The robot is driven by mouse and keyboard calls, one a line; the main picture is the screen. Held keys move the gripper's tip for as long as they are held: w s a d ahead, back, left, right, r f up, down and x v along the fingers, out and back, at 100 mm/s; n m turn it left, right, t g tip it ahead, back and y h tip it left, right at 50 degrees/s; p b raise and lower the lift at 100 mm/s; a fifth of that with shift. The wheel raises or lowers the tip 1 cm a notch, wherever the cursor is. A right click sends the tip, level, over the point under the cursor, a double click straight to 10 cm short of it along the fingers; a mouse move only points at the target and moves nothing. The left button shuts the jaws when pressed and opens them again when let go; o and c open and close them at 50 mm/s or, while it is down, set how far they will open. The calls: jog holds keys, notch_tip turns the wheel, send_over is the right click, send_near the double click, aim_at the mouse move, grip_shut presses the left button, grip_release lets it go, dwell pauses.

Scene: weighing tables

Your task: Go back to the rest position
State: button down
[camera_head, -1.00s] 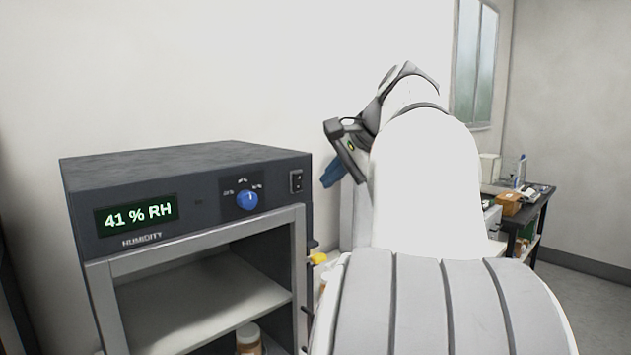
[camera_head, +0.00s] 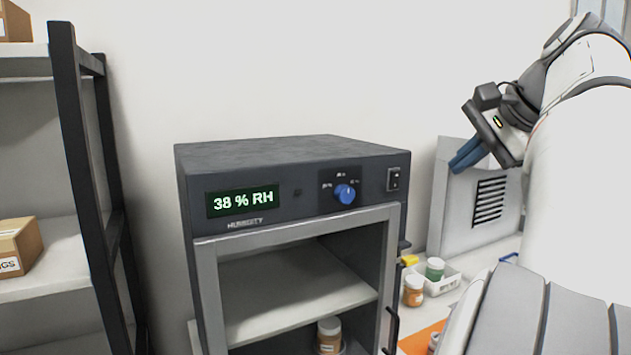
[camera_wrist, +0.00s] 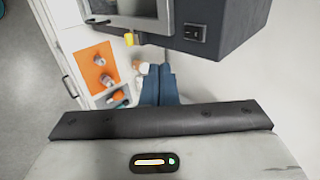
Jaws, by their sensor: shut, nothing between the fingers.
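My gripper (camera_head: 467,156) is at the right in the head view, raised in front of the wall, with its blue fingers pointing down and left. It is shut and empty. In the wrist view the blue fingers (camera_wrist: 159,84) lie together above the bench. The dark humidity cabinet (camera_head: 292,190) stands left of my gripper, apart from it. Its display (camera_head: 242,201) reads 38 % RH, and a blue knob (camera_head: 345,194) and a rocker switch (camera_head: 393,179) sit on its front. My arm covers the right side of the head view.
A black-framed shelf (camera_head: 80,170) with cardboard boxes stands at the left. A white tray (camera_head: 440,284) with a green-labelled jar (camera_head: 435,268), an orange-labelled jar (camera_head: 414,291) and an orange mat (camera_head: 421,341) are on the bench right of the cabinet. Another jar (camera_head: 329,335) stands inside the cabinet.

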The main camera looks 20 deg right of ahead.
jog(key=w+a+f+n+g, duration=0.2)
jog(key=w+a+f+n, duration=0.15)
jog(key=a+f, duration=0.65)
jog(key=s+a+f+n+g, duration=0.1)
jog(key=s+a+f+n, duration=0.2)
jog(key=f, duration=0.6)
jog(key=s+a+f+n+g+h, duration=0.1)
jog(key=s+a+f+n, duration=0.3)
jog(key=f, duration=0.5)
jog(key=s+a+f+n+g, duration=0.2)
jog(key=s+a+f+n, duration=0.2)
jog(key=a+f, duration=0.3)
notch_tip(320, 180, down, 2)
jog(key=shift+s+n, duration=0.25)
jog(key=shift+n, duration=0.6)
jog(key=shift+a, duration=0.1)
